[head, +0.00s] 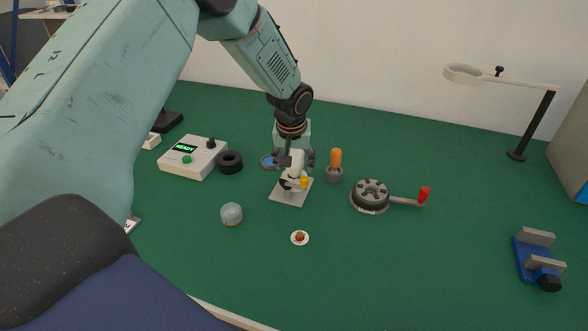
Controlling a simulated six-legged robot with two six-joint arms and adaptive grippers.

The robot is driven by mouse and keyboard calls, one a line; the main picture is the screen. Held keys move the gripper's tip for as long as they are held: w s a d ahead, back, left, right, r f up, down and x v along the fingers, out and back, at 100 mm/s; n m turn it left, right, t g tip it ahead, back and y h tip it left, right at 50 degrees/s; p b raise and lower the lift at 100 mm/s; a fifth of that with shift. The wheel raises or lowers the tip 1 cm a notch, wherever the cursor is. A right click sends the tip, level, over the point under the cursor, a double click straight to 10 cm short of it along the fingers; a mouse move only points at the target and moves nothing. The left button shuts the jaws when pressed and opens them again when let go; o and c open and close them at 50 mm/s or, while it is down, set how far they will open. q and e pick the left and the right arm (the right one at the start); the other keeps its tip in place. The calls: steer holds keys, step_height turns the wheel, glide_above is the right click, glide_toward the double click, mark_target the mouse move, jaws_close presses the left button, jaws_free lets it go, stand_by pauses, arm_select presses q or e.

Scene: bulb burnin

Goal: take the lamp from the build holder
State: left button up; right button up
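The build holder is a small stand on a light grey square plate (287,198), with a yellow knob (304,183) at its front right. A whitish upright part (294,168) stands on it; I cannot tell where the lamp ends and the holder begins. My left gripper (294,161) points down over the stand, its dark fingers spread to either side of the whitish part. The fingers look apart, and I see no clear contact. My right gripper is out of view.
An orange-handled tool in a grey cup (334,175) stands close right of the holder. A round grey fixture (370,196) has a red-handled crank. A tester box (193,158) showing READY and a black ring (230,162) are left. A blue vise (537,260) is far right.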

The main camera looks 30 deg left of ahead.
arm_select(q)
steer(key=shift+d, duration=0.15)
steer(key=shift+c, duration=1.3)
steer(key=c, duration=0.5)
steer(key=shift+c, duration=0.4)
step_height(320, 180, up, 10)
steer(key=shift+f+p, duration=0.15)
steer(key=shift+p, duration=0.45)
steer(key=shift+r+p, duration=0.35)
steer(key=shift+r, duration=0.15)
step_height(320, 180, up, 4)
steer(key=p, duration=0.4)
